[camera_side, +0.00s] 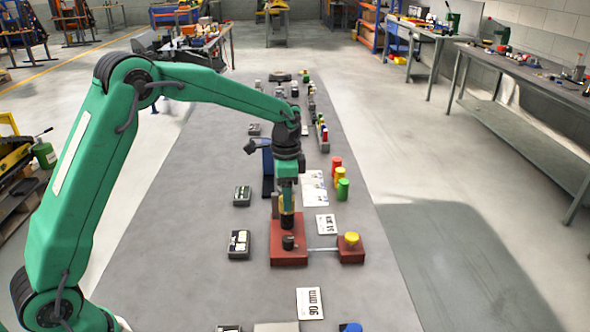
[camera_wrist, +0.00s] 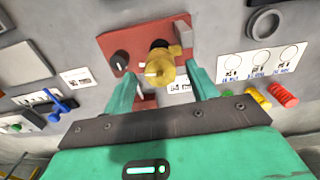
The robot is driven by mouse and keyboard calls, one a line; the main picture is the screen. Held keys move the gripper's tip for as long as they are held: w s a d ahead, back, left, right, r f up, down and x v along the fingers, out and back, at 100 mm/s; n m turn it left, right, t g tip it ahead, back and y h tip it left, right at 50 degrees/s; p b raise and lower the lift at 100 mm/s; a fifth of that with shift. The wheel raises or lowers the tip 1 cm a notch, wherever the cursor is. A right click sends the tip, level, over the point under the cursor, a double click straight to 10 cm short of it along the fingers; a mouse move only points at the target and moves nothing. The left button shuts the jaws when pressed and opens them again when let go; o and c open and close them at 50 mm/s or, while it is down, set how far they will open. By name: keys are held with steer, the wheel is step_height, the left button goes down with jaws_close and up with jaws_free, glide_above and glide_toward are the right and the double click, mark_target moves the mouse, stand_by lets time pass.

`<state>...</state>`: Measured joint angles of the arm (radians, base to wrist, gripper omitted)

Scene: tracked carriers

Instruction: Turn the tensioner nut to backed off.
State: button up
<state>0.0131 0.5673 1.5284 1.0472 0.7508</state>
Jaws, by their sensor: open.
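A red plate (camera_side: 278,261) stands on the grey bench and also shows in the wrist view (camera_wrist: 112,44). On it is a brass, nut-like piece (camera_wrist: 160,66) with a white mark, apparently the tensioner nut; it also shows in the side view (camera_side: 287,219). A black knob (camera_wrist: 120,61) with a light pointer line sits beside it, also in the side view (camera_side: 288,242). My gripper (camera_wrist: 161,86) is open, its green fingers on either side of the brass piece. In the side view my gripper (camera_side: 287,193) points down just above it. Contact cannot be told.
A small red block with a yellow cap (camera_side: 352,239) joins the plate by a thin rod. A white card (camera_side: 309,303) lies in front. Grey bench left of the switch boxes (camera_side: 238,244) is clear.

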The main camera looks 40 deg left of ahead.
steer(key=shift+f, duration=0.4)
steer(key=c, duration=1)
